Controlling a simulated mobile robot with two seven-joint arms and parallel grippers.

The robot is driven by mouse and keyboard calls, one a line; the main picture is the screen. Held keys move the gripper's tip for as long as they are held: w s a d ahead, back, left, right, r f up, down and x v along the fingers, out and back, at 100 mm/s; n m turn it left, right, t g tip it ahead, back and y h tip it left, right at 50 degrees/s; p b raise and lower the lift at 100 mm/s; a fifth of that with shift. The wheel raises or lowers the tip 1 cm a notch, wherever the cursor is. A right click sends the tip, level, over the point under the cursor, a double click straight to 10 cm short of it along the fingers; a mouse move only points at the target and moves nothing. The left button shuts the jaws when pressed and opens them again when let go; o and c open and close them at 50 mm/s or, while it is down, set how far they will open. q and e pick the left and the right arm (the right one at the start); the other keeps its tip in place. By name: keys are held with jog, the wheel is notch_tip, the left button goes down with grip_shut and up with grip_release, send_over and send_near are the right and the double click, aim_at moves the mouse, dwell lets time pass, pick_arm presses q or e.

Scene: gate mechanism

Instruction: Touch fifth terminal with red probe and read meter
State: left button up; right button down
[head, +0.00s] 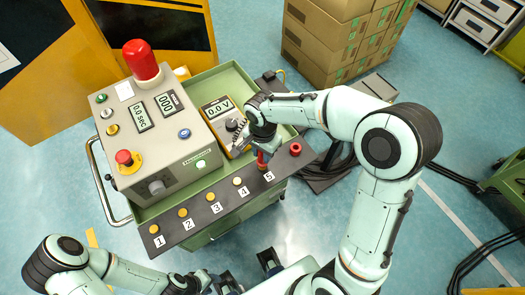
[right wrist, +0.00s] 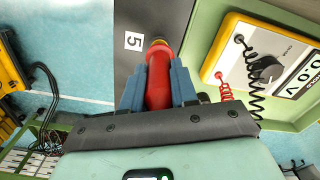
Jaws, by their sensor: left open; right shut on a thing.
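The terminal strip (head: 198,213) is a dark bar with brass terminals labelled 1 to 5. My right gripper (head: 260,146) is shut on the red probe (right wrist: 159,80), which shows between its blue fingers in the right wrist view. The probe points at the fifth terminal (right wrist: 158,43) beside label 5 (right wrist: 133,41). Its end overlaps that terminal in the picture; I cannot tell whether they touch. The yellow-framed meter (head: 217,108) reads 0.0 V. My left gripper (head: 249,271) is open and empty at the bottom of the head view, off the strip.
The grey control box (head: 150,135) carries a red beacon (head: 141,60), buttons and displays, one reading 0.0 sec. A red knob (head: 295,149) sits at the strip's right end. The green cart (head: 233,78) holds all this. Cardboard boxes (head: 325,45) stand behind.

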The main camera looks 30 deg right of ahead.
pick_arm(q)
jog(key=shift+s+f+b, duration=0.15)
jog(key=shift+f+b, duration=0.25)
jog(key=shift+f, duration=0.05)
pick_arm(e)
jog(key=shift+f, duration=0.4)
dwell(0.4)
dwell(0.5)
jog(key=shift+r+p, duration=1.55)
jog(key=shift+r, duration=1.05)
pick_arm(q)
jog(key=r, duration=0.1)
jog(key=w+r, duration=0.1)
jog(key=r, duration=0.1)
jog(key=shift+w+r, duration=0.25)
jog(key=shift+w, duration=0.05)
pick_arm(e)
jog(key=shift+f, duration=0.1)
